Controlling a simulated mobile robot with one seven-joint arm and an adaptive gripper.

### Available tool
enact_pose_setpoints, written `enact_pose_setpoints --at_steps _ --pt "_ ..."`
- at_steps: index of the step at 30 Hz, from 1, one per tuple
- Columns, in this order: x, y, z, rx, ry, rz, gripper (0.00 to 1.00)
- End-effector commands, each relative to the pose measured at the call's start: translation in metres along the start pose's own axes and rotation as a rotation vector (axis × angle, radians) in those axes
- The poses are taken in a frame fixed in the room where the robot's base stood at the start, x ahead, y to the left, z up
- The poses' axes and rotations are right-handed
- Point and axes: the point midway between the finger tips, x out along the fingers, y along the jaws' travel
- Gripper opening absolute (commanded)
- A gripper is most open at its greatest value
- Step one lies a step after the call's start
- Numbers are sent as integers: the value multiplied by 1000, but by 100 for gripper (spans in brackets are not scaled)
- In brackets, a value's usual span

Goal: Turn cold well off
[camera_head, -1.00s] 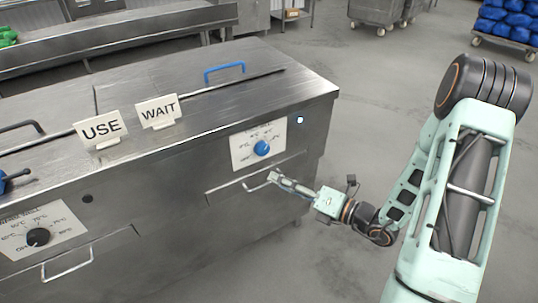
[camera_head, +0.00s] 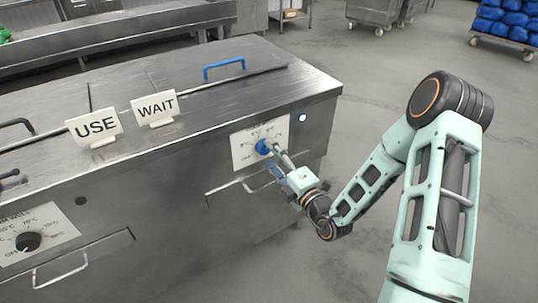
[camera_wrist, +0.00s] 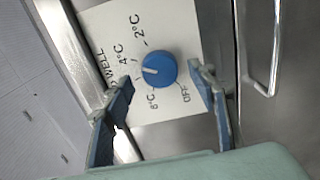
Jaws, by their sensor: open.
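The cold well's blue knob (camera_head: 263,146) sits on a white dial plate (camera_head: 241,152) on the counter's front face. In the wrist view the knob (camera_wrist: 159,69) carries a white pointer mark aimed toward the left, on the 6°C and 4°C side. The OFF label (camera_wrist: 181,98) lies below and right of the knob. My gripper (camera_head: 276,156) is at the dial in the head view. In the wrist view its open fingers (camera_wrist: 163,82) stand on either side of the knob's near edge, with visible gaps. Whether the fingertips reach around the knob's depth is unclear.
A wire handle (camera_head: 262,183) is on the front face below the dial. Another black knob (camera_head: 28,242) on a plate is at the lower left. USE (camera_head: 95,128) and WAIT (camera_head: 155,109) signs stand on the counter top.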

Motion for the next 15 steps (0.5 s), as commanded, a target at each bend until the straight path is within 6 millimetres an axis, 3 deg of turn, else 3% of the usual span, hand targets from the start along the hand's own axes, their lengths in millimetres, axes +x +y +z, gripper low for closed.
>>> enact_pose_setpoints --at_steps 6,15 --pt "18 0 0 -1 1 0 53" --pt "19 0 0 -1 0 0 50"
